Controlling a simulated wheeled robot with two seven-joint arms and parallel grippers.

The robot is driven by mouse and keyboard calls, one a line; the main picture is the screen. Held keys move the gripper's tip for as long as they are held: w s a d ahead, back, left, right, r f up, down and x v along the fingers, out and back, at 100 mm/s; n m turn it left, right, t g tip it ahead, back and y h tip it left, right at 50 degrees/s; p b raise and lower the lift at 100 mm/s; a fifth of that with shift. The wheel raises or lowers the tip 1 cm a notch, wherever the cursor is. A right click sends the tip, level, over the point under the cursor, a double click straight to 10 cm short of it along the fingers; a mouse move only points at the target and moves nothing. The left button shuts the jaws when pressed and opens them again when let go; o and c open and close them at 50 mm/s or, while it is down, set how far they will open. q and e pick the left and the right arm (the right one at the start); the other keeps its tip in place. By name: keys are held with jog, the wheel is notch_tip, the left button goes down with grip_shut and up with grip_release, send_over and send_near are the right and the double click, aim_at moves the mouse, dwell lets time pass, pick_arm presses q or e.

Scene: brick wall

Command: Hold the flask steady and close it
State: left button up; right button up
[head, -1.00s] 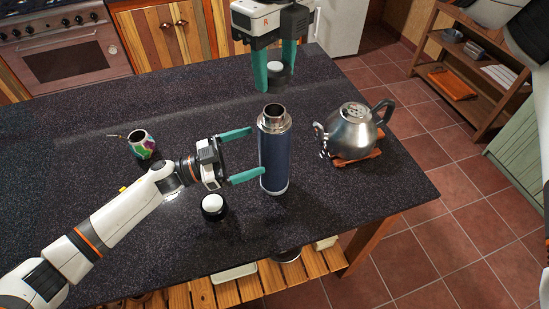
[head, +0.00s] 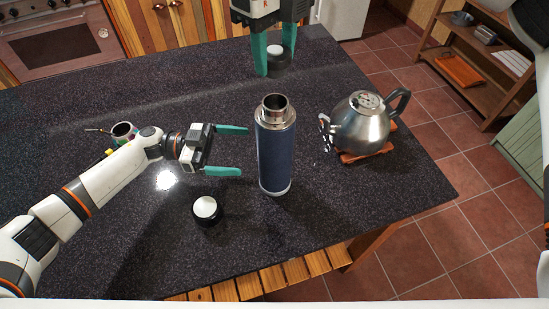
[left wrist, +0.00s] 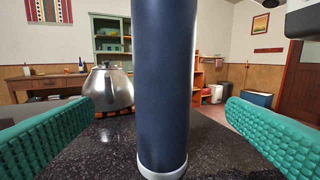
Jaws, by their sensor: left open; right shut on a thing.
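The blue flask (head: 276,150) stands upright on the dark counter with its steel mouth open at the top. It also fills the middle of the left wrist view (left wrist: 166,80). My left gripper (head: 243,150) is open, to the left of the flask, its teal fingers pointing at it and apart from it. My right gripper (head: 275,55) is shut on a small dark and silver stopper (head: 277,58), held above the counter beyond the flask.
A steel kettle (head: 361,125) stands on an orange trivet (head: 352,157) to the right of the flask. A mate cup (head: 122,130) is partly hidden behind my left arm. The counter (head: 350,205) is clear in front of the flask.

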aim_at(276, 154)
jog(key=shift+s+d+r, duration=0.1)
jog(key=shift+s, duration=0.15)
jog(key=shift+w, duration=0.15)
pick_arm(q)
jog(key=d, duration=0.6)
jog(key=s+d, duration=0.1)
jog(key=d, duration=0.3)
jog(key=shift+s+r, duration=0.1)
jog(key=shift+r, duration=0.05)
jog(key=shift+c, duration=0.4)
jog(key=c, duration=1.4)
jog(key=shift+o, duration=0.2)
pick_arm(e)
jog(key=shift+f, duration=2.45)
jog(key=shift+f, duration=0.9)
